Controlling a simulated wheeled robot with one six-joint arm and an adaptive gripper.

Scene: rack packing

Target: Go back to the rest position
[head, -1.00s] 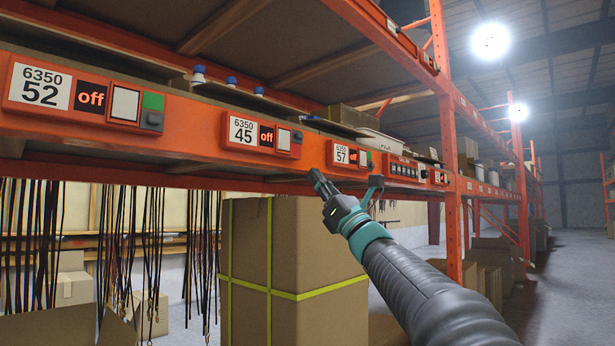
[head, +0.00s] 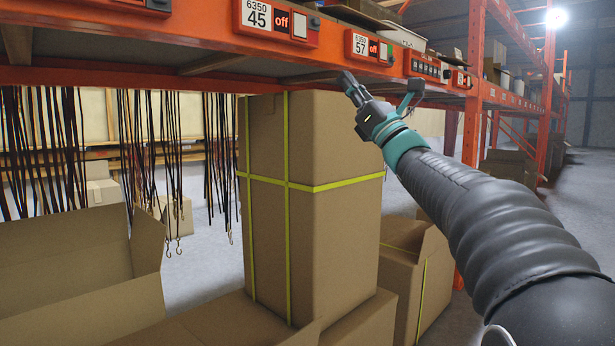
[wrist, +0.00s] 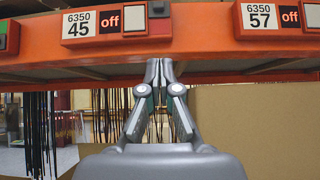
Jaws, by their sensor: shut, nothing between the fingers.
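My gripper (head: 350,84) is in front of the orange rack beam, a little below the panel labelled 57 (head: 368,48) in the head view. In the wrist view its fingers (wrist: 159,72) are together and empty, pointing at the lower part of the beam (wrist: 210,50) between panel 45 (wrist: 116,22) and panel 57 (wrist: 276,17). Both panels read "off". I cannot tell whether the fingertips touch the beam.
A tall carton with yellow straps (head: 335,140) stands below the beam, near my arm. An open carton (head: 70,265) is at the lower left. Dark straps with hooks (head: 145,140) hang behind. Grey floor (head: 580,210) shows at the right.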

